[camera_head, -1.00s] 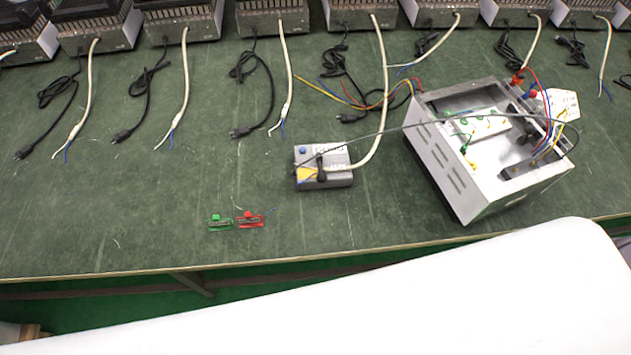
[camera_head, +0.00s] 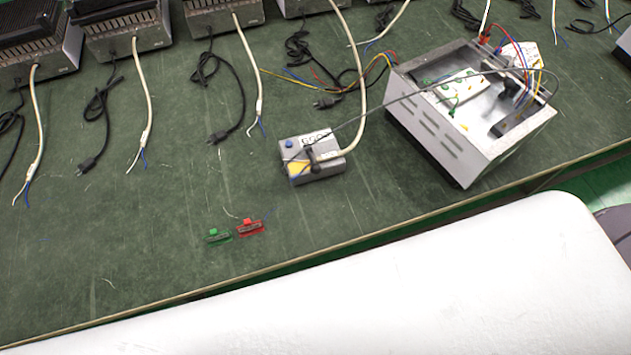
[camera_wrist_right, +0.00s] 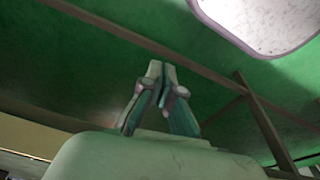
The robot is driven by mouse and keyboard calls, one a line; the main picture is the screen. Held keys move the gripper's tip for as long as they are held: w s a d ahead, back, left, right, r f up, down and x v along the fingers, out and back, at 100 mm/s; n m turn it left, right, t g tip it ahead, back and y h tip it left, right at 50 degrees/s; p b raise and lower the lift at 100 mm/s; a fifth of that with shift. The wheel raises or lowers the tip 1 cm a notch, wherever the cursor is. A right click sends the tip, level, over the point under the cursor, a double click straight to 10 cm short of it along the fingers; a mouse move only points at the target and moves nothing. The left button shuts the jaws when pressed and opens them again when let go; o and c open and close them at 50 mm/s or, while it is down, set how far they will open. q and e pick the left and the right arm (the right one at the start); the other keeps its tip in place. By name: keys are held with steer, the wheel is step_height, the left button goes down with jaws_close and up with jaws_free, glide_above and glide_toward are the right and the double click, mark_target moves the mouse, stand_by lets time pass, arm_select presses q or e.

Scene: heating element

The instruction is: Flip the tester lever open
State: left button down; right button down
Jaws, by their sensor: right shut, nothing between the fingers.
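The tester is probably the small grey box (camera_head: 312,157) with a blue button, a yellow label and a dark plug or lever, at mid table in the head view. I cannot tell the lever's position. A larger open metal box (camera_head: 470,105) with terminals and coloured wires stands to its right. My right gripper (camera_wrist_right: 160,70) is shut and empty in the right wrist view, away from both boxes, against a green surface with dark beams. My left gripper is in neither view.
A green clip (camera_head: 218,235) and a red clip (camera_head: 249,227) lie near the front edge of the green table (camera_head: 180,215). Heater units (camera_head: 128,30) with loose black and white cables line the back. The front-left tabletop is clear.

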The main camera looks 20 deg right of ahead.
steer(key=w+r+n+t+b, duration=0.1)
steer(key=w+r+n+b, duration=0.2)
steer(key=r, duration=0.6)
steer(key=w+r+n+t+b, duration=0.1)
steer(key=w+r+n+t, duration=0.1)
steer(key=w+r, duration=0.45)
steer(key=n+t+y, duration=0.1)
steer(key=n+t, duration=0.6)
steer(key=n, duration=2.1)
glide_toward(313, 162)
steer(key=s+f, duration=0.2)
steer(key=s, duration=0.3)
steer(key=shift+w+a, duration=0.15)
steer(key=shift+w, duration=0.05)
steer(key=shift+m+b, duration=0.3)
steer(key=b+x, duration=0.1)
steer(key=x, duration=0.9)
steer(key=shift+s+f, duration=0.1)
steer(key=shift+f, duration=0.15)
